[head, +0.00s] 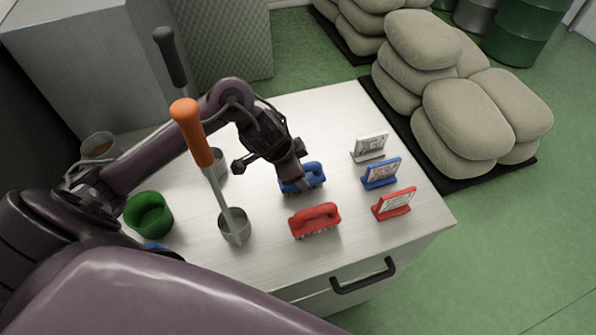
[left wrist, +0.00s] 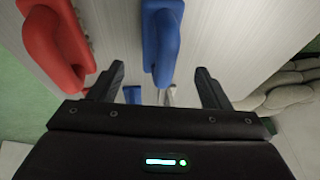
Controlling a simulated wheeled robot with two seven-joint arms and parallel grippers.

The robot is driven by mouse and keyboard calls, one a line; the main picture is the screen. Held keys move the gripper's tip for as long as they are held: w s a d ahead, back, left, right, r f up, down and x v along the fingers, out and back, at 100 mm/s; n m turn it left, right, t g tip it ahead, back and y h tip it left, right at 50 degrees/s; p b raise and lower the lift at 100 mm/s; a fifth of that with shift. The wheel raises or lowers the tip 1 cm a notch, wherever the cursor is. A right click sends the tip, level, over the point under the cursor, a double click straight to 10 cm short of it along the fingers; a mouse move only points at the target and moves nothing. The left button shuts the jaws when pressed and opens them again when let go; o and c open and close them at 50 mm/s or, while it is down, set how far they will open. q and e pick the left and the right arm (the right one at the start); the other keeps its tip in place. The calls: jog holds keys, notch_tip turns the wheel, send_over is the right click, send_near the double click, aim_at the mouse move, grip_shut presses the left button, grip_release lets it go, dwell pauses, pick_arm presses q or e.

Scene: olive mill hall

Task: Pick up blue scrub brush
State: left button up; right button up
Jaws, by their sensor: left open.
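The blue scrub brush (head: 313,176) lies on the light worktop, with its raised loop handle up. My left gripper (head: 299,181) is over it in the head view and hides part of it. In the left wrist view the blue brush handle (left wrist: 162,45) lies ahead, between the lines of the two fingers. My left gripper (left wrist: 160,76) is open there, with nothing visibly clamped between its fingers. I cannot tell whether the fingers touch the brush. My right gripper is in neither view.
A red brush (head: 315,219) lies just in front of the blue one. White (head: 369,147), blue (head: 380,173) and red (head: 393,204) sign stands line the right side. An orange-handled tool (head: 193,133) stands upright in a metal cup (head: 234,228). A green cup (head: 149,214) is left.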

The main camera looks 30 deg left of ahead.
aim_at(315, 174)
pick_arm(q)
jog(key=x, duration=0.4)
jog(key=shift+s+d+f, duration=0.1)
jog(key=shift+s+d, duration=0.05)
jog(key=shift+s, duration=0.05)
jog(key=shift+b+x, duration=0.3)
jog(key=shift+x, duration=0.7)
jog(key=shift+w, duration=0.15)
jog(key=c, duration=1.1)
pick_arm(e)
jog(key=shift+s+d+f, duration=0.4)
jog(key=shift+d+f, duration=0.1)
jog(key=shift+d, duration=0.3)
